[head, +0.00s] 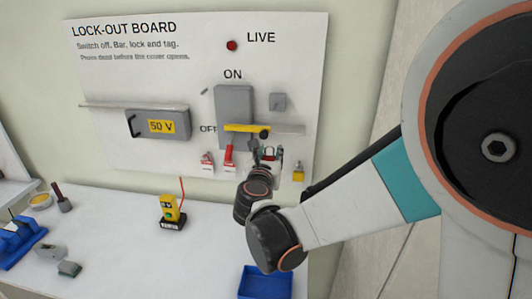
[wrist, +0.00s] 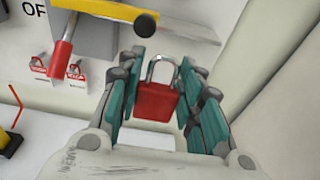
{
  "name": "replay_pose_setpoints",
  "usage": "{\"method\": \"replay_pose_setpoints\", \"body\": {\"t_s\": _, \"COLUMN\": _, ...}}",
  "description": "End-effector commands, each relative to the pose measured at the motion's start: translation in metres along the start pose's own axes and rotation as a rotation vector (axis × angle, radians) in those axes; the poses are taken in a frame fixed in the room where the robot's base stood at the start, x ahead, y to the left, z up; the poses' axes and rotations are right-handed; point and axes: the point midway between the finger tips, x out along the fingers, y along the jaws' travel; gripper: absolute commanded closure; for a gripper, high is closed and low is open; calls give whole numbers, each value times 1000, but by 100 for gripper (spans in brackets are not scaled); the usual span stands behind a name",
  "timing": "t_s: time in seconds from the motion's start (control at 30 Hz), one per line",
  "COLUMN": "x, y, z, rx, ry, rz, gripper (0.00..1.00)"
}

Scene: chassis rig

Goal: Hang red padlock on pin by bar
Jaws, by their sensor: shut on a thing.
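The red padlock (wrist: 153,103) is between the fingers of my gripper (wrist: 166,75) in the wrist view, its metal shackle upward. My gripper (head: 265,158) is shut on it. In the head view the gripper is in front of the board, just below the right end of the yellow bar (head: 243,128). The bar crosses the grey switch box (head: 233,104); its dark rounded end (wrist: 146,22) is up and left of the shackle in the wrist view. The shackle looks apart from the bar. I cannot clearly make out the pin.
The red switch handle (head: 229,154) hangs below the bar, with red-and-white tags (head: 207,160) beside it. A yellow item (head: 298,172) hangs at the lower right. A yellow tester (head: 170,212) and a blue tray (head: 265,282) are on the white bench (head: 110,245).

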Motion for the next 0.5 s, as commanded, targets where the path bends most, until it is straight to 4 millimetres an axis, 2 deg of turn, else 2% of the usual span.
{"method": "replay_pose_setpoints", "body": {"t_s": 0.03, "x": -2, "y": -1, "z": 21, "rx": -1, "ry": 5, "rz": -1, "gripper": 93}}
{"method": "replay_pose_setpoints", "body": {"t_s": 0.2, "x": -5, "y": -2, "z": 56, "rx": 0, "ry": 25, "rz": -2, "gripper": 93}}
{"method": "replay_pose_setpoints", "body": {"t_s": 0.33, "x": -6, "y": -2, "z": 76, "rx": 0, "ry": 41, "rz": -2, "gripper": 93}}
{"method": "replay_pose_setpoints", "body": {"t_s": 0.5, "x": -8, "y": -3, "z": 91, "rx": -1, "ry": 56, "rz": -1, "gripper": 93}}
